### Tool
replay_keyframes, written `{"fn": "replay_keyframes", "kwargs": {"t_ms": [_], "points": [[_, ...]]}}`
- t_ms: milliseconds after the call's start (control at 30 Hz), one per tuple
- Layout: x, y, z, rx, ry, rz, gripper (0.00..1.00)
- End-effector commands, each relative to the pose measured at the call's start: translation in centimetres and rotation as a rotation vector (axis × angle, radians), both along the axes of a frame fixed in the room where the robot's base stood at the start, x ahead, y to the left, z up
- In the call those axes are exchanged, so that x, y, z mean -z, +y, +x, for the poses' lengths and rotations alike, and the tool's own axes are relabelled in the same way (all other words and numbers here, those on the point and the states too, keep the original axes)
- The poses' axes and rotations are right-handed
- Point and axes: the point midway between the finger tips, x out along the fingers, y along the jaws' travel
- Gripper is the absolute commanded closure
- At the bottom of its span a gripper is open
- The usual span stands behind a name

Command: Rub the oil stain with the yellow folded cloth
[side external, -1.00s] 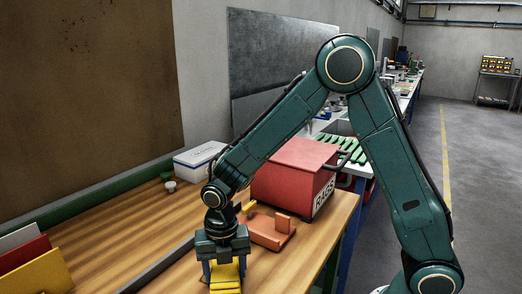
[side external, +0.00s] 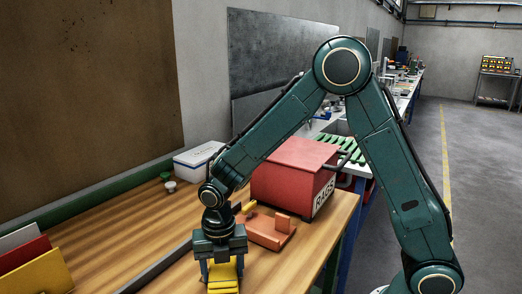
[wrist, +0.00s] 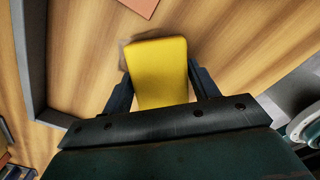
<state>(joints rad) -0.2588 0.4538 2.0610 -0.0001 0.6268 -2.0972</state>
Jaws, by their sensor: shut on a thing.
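The yellow folded cloth (side external: 223,284) is between the fingers of my gripper (side external: 221,270), low over the wooden bench. In the wrist view the cloth (wrist: 158,62) fills the gap between the two dark fingers, and my gripper (wrist: 160,84) is shut on it. Its far end sticks out past the fingertips. A faint greyish-brown patch (wrist: 124,50) shows on the wood beside the cloth's upper left edge. It may be the oil stain or a shadow; most of it is hidden under the cloth. I cannot tell for certain whether the cloth touches the wood.
A red box marked RAGS (side external: 292,172) stands behind to the right, with an orange-brown holder (side external: 266,234) before it. A dark strip (side external: 158,268) runs along the bench at left. Yellow, red and grey upright pieces (side external: 40,274) stand at far left. A white box (side external: 197,158) is behind.

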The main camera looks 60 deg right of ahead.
Motion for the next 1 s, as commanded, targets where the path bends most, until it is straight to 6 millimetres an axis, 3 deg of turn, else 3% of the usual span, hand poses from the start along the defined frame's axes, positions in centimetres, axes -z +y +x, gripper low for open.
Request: {"fn": "replay_keyframes", "kwargs": {"t_ms": [733, 1000], "points": [[-0.6, -0.2, 6.5, 0.005, -0.009, -0.001, 0.76], [-0.5, -0.1, 4.3, 0.0, -0.003, 0.0, 0.76]]}}
